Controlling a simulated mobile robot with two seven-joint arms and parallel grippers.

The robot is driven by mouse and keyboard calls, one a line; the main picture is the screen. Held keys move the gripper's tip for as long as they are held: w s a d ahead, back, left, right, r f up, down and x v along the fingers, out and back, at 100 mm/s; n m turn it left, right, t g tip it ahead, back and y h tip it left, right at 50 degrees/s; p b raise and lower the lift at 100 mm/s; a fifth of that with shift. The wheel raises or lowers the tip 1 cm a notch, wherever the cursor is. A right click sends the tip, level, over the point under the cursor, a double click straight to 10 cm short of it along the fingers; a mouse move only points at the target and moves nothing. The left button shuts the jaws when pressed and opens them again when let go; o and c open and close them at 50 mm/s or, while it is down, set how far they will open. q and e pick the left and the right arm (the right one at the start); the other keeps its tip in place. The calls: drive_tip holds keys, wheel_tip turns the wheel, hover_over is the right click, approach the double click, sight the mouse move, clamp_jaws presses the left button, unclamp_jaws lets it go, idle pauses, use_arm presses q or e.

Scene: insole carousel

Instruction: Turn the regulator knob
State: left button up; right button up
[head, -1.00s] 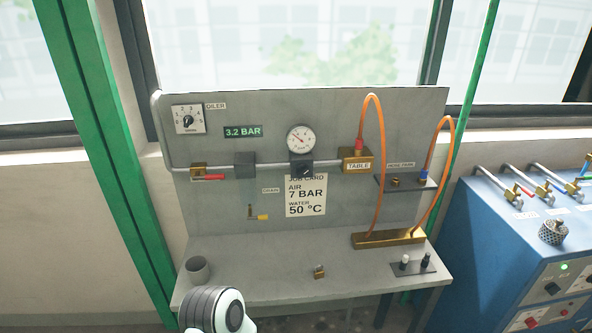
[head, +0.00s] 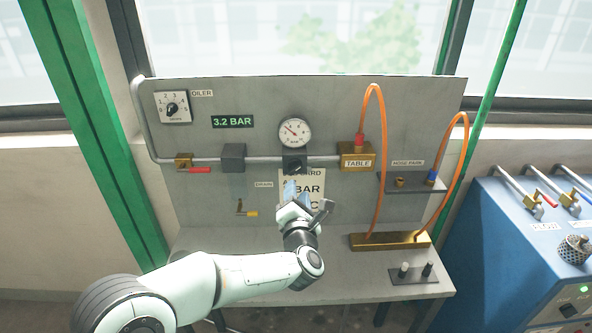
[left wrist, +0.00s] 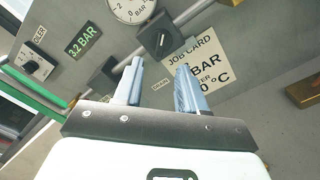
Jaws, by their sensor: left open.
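The regulator knob (head: 295,166) is a dark knob on a dark block below the round pressure gauge (head: 294,132). It also shows in the left wrist view (left wrist: 161,38), with a light pointer mark. My left gripper (head: 297,190) is in front of the panel, just below the knob, covering part of the job card. In the left wrist view its fingers (left wrist: 160,82) are apart with nothing between them, and the knob lies beyond their tips, not touching. The display (head: 232,121) reads 3.2 BAR. My right gripper is not in view.
The job card (head: 315,183) hangs under the regulator. A red-handled valve (head: 198,170) is left on the pipe, a yellow-handled drain (head: 247,212) below it. Orange hoses (head: 383,150) loop at the right above a brass block (head: 390,240). A blue cabinet (head: 535,250) stands at far right.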

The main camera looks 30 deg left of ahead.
sight(296, 170)
use_arm(q)
drive_tip(key=p+x, duration=0.2)
drive_tip(key=x, duration=0.6)
drive_tip(key=shift+w+r+p, duration=0.1)
drive_tip(key=shift+p, duration=0.2)
drive_tip(key=shift+w+a, duration=0.2)
drive_tip(key=shift+w, duration=0.3)
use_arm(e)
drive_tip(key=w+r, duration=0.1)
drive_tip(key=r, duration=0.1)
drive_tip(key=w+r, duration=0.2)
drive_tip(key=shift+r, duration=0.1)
use_arm(q)
drive_tip(key=shift+s, duration=0.1)
clamp_jaws()
